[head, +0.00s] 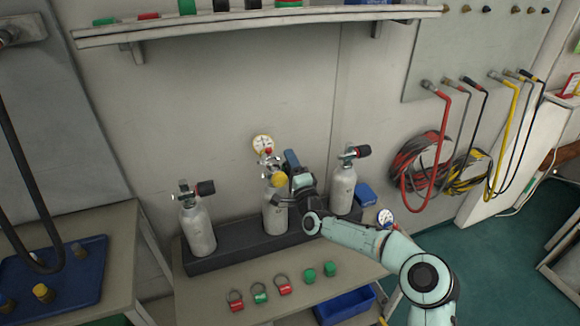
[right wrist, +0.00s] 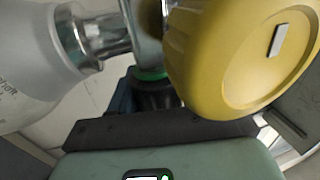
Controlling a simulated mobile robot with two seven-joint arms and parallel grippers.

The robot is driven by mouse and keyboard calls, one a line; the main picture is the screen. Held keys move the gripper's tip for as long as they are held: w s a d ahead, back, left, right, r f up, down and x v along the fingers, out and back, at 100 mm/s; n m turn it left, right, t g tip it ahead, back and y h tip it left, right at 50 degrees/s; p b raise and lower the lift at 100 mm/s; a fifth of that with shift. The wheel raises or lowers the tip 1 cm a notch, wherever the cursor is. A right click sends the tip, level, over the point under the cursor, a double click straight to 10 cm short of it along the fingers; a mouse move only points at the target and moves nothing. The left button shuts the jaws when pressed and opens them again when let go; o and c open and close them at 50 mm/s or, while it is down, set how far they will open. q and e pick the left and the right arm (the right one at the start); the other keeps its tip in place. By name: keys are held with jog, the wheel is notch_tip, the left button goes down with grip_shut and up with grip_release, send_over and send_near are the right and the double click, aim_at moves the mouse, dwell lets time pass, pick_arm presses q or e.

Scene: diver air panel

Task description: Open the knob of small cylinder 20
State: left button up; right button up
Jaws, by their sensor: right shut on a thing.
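Three small grey cylinders stand upright in a dark rack (head: 232,243) on a table by the wall. The middle cylinder (head: 275,217) has a yellow knob (head: 278,180) and a gauge (head: 263,143) above its valve. My right gripper (head: 284,181) is at this valve, shut on the yellow knob. In the right wrist view the yellow knob (right wrist: 225,60) is large and close, with the silver valve neck (right wrist: 104,38) and grey cylinder (right wrist: 30,70) to its left. The numbers on the cylinders are not readable. My left gripper is not in view.
The left cylinder (head: 199,230) and right cylinder (head: 342,190) stand close on either side, with dark knobs. Several red and green rings and caps (head: 260,294) lie in front. A shelf (head: 260,18) hangs above. Coiled hoses (head: 420,160) hang at right.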

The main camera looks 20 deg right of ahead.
jog(key=o, duration=1)
jog(key=v, duration=1.3)
jog(key=shift+s, duration=0.25)
jog(key=shift+f, duration=0.1)
